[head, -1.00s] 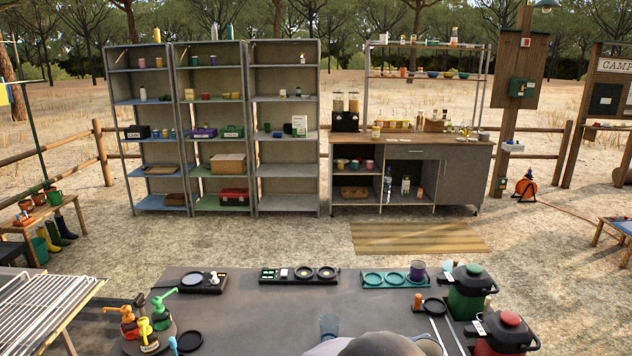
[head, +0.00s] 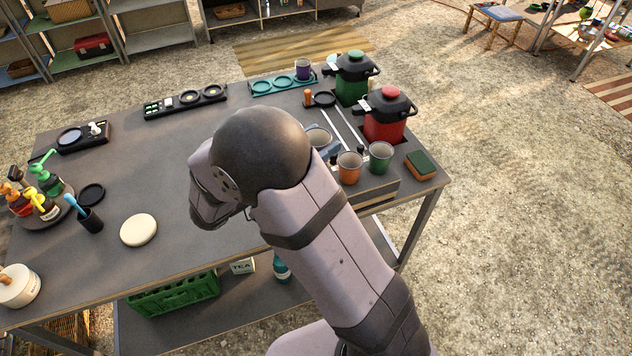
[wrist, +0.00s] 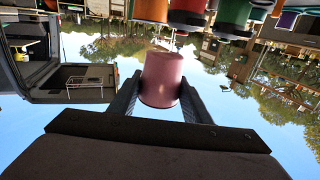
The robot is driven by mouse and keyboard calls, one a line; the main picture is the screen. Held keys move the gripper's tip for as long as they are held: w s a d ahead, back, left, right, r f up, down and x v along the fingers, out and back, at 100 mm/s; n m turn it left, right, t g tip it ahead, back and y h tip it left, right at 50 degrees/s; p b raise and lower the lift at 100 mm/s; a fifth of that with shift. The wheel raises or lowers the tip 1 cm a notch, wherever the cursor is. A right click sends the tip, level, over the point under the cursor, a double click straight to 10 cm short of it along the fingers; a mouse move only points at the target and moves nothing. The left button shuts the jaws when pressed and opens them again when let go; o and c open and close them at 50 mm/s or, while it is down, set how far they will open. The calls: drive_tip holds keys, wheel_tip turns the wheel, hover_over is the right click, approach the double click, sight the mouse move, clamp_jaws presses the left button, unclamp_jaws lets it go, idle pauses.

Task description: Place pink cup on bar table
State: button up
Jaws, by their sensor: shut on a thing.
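My gripper (wrist: 158,100) is shut on a pink cup (wrist: 162,80), a dusty mauve-pink tumbler held between the two dark fingers in the wrist view. That view is upside down, with sky around the cup. In the head view my own arm hides the gripper and the pink cup. A grey table (head: 190,140) lies beneath and beyond my arm. No sign tells me for certain whether it is the bar table.
An orange cup (head: 349,168), a green cup (head: 380,157) and a sponge (head: 421,166) stand near the table's right end. Red (head: 387,118) and green (head: 352,80) flasks stand behind them. A purple cup (head: 303,69) sits on a teal tray (head: 268,87). The table's middle is mostly clear.

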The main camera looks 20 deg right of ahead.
drive_tip(key=shift+f+p, duration=0.7)
drive_tip(key=shift+f, duration=4)
drive_tip(key=shift+f, duration=0.25)
drive_tip(key=o, duration=1.1)
drive_tip(key=shift+b, duration=0.3)
drive_tip(key=shift+w+b+v, duration=0.2)
drive_tip(key=shift+b+v, duration=1.25)
drive_tip(key=shift+v, duration=2.25)
